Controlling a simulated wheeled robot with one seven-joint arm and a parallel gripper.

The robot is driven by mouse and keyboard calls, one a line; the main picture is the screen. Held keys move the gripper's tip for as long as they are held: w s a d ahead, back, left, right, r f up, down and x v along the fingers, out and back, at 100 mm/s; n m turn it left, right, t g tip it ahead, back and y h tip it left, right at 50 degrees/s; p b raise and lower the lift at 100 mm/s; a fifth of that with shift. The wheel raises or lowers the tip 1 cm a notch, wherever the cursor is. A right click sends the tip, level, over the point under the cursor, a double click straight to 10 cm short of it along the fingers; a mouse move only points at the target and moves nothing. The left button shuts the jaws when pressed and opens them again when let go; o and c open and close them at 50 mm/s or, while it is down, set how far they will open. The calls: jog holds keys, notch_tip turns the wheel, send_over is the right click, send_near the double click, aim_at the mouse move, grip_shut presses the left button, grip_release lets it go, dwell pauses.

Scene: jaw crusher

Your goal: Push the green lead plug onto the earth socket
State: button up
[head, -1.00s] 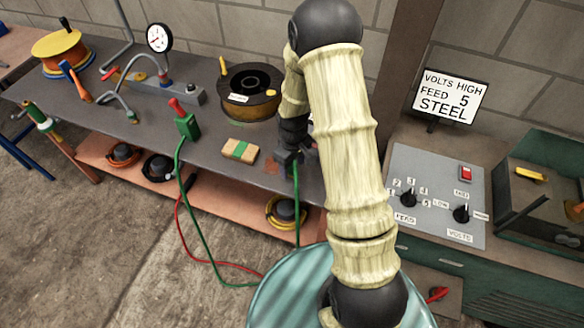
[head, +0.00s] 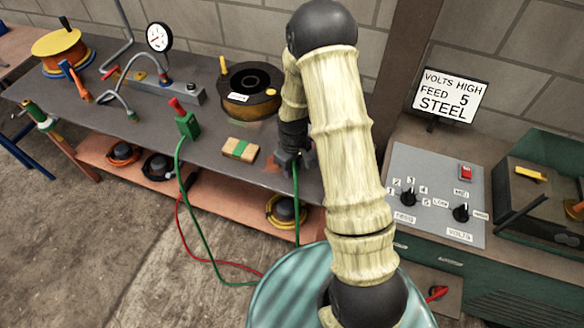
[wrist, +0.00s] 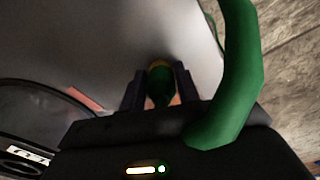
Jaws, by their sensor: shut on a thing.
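My gripper (head: 287,158) is low over the front edge of the bench, right of the wood block. In the wrist view its two dark fingers (wrist: 160,90) are shut on the green lead plug (wrist: 160,88), which shows a yellow-orange rim at its far end. The thick green lead (wrist: 238,75) curves past the right of the gripper. In the head view the green lead (head: 296,205) hangs from the gripper down past the bench edge. I cannot make out the earth socket; whether the plug touches it cannot be told.
A control panel (head: 437,195) stands at right. A teal drum (head: 290,290) is in front.

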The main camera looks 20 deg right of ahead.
notch_tip(320, 180, up, 9)
jog(key=shift+r, duration=0.15)
jog(key=shift+s+r, duration=0.1)
jog(key=shift+r, duration=0.3)
jog(key=shift+f, duration=0.1)
dwell(0.7)
